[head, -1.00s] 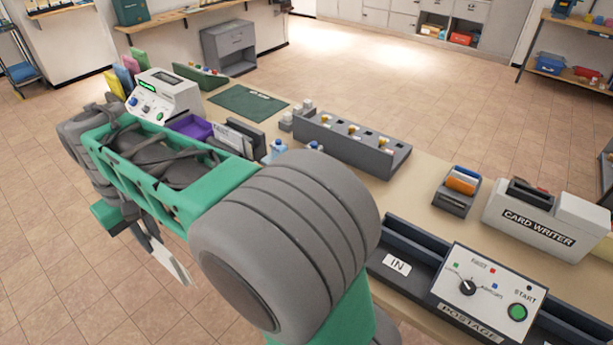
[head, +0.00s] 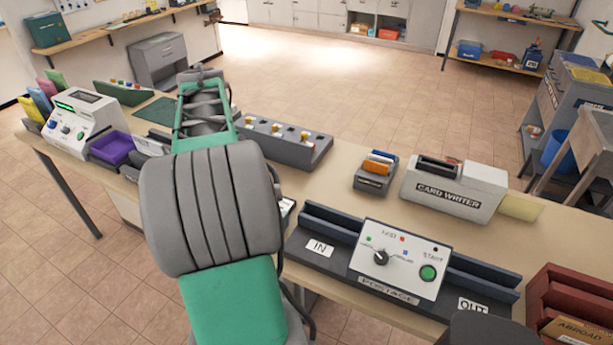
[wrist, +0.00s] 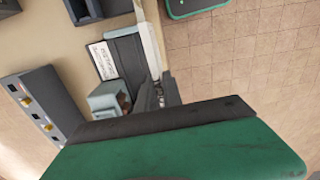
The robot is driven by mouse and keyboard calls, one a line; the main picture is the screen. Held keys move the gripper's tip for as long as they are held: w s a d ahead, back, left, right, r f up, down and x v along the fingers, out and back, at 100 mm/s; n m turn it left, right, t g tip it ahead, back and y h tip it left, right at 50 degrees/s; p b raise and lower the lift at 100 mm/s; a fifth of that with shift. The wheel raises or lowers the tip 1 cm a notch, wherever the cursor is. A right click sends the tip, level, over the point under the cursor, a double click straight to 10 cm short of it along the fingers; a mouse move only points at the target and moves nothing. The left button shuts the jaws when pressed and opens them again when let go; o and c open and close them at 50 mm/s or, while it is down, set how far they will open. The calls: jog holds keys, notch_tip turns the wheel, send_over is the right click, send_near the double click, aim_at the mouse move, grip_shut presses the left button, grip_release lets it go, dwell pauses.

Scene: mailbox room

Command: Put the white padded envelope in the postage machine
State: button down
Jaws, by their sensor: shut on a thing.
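The postage machine (head: 400,258) stands at the table's front edge in the head view. Its light panel has a dial and a green START button, with a dark IN tray on the left and an OUT tray on the right. In the head view my arm hides my gripper and what it holds. In the wrist view my gripper (wrist: 157,95) is shut on a thin white thing, seen nearly edge-on, which looks like the white padded envelope (wrist: 150,40). It is over or beside the table edge. Its far end and height above the table are unclear.
The card writer (head: 453,190) and a card holder (head: 376,172) stand behind the postage machine. A grey box with yellow knobs (head: 285,140) is farther left. A purple bin (head: 112,148) and a white machine (head: 85,120) are at the table's left end. Red trays (head: 570,295) stand at right.

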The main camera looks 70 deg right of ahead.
jog(key=s+d+f+b, duration=0.1)
jog(key=s+d+f, duration=0.1)
jog(key=s+d, duration=0.4)
jog(key=s+d+f+b, duration=0.2)
jog(key=s+d, duration=0.5)
jog(key=s, duration=1)
jog(key=shift+s+d+f, duration=0.15)
jog(key=shift+d+f, duration=0.05)
jog(key=shift+f, duration=0.25)
jog(key=shift+s+f, duration=0.15)
jog(key=shift+f, duration=0.05)
jog(key=shift+f+b, duration=0.1)
jog(key=shift+b, duration=0.2)
jog(key=shift+f+b, duration=0.75)
jog(key=shift+f, duration=0.7)
